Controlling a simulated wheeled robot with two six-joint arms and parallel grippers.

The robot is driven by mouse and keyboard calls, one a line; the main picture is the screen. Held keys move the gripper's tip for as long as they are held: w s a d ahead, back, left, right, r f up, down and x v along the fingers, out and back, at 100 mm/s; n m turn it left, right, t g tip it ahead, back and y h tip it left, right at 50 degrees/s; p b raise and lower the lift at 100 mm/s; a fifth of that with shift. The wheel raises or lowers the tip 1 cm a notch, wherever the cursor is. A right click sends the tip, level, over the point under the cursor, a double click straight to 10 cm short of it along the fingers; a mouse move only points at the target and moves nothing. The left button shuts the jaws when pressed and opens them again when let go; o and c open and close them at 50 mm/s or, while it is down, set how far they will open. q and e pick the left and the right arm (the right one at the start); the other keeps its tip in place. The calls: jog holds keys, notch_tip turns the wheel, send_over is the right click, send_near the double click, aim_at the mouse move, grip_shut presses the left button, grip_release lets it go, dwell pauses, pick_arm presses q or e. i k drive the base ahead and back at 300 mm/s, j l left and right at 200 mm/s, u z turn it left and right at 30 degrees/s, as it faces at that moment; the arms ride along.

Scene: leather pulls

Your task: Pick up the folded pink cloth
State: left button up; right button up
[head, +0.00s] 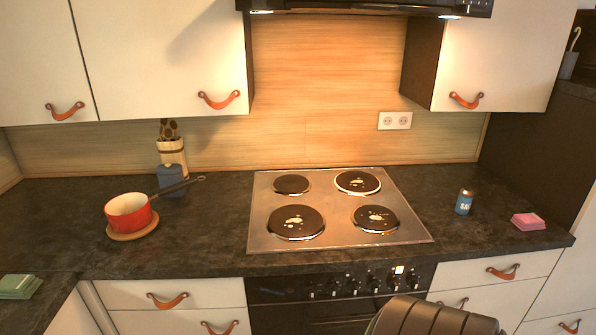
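The folded pink cloth (528,221) lies as a small flat stack on the dark countertop at the far right, near the counter's front right corner. Nothing covers it. Neither of my grippers shows in the head view, so I cannot see whether they are open or shut.
A blue can (464,201) stands left of the cloth. The steel hob (335,210) fills the middle counter. A red saucepan (128,212) sits on a round board (133,232) at left. Folded green cloths (18,287) lie at lower left. A dark ribbed object (435,317) shows at the bottom.

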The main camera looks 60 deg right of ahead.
aim_at(526, 222)
jog(key=z, duration=3.05)
jog(key=u, duration=0.8)
jog(key=i+l, duration=0.3)
jog(key=l, duration=0.15)
jog(key=z, duration=0.05)
